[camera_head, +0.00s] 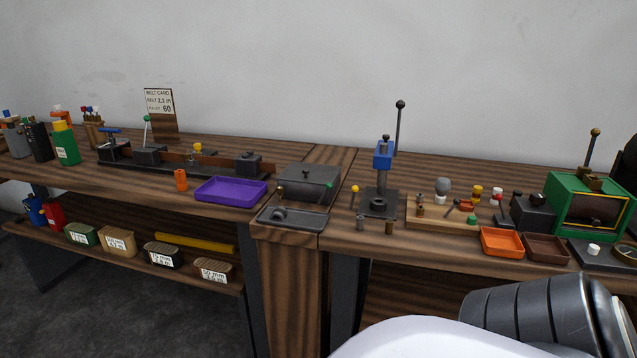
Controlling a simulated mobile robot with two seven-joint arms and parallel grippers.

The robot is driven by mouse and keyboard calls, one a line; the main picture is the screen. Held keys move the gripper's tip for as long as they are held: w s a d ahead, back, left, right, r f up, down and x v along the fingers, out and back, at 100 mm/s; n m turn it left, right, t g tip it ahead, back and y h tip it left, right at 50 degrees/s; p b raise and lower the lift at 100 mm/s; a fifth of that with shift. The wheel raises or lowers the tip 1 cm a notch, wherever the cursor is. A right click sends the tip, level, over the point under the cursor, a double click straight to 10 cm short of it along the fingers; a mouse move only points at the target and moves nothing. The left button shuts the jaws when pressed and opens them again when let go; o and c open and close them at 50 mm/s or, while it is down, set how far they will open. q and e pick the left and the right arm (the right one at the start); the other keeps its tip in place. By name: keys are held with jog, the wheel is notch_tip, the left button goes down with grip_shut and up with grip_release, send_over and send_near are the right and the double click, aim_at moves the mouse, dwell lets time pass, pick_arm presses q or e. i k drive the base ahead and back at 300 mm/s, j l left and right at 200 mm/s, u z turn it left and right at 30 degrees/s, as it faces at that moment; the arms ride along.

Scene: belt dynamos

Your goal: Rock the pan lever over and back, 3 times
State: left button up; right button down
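A dark grey lidded box (308,177) sits at the middle of the bench, where the two tables meet. A shallow dark pan (290,218) lies flat in front of it. A short lever with a brown knob (280,190) stands near the pan's back left edge. A small green-tipped part (328,186) shows at the box's right side. I cannot tell for sure which of these is the pan lever. Neither of my grippers is in view. Only part of my own arm shows at the lower right, well apart from the pan.
A purple tray (231,190) lies left of the pan. A yellow-knobbed lever (354,190) and a blue-headed press (383,156) with a tall black-knobbed lever stand to the right. Farther right are an orange tray (502,243) and a green-framed case (588,207).

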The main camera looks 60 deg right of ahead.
aim_at(328, 185)
jog(key=z, duration=1.9)
jog(key=i+l+u, duration=0.45)
jog(key=l, duration=0.25)
jog(key=l+u, duration=0.25)
jog(key=l, duration=0.1)
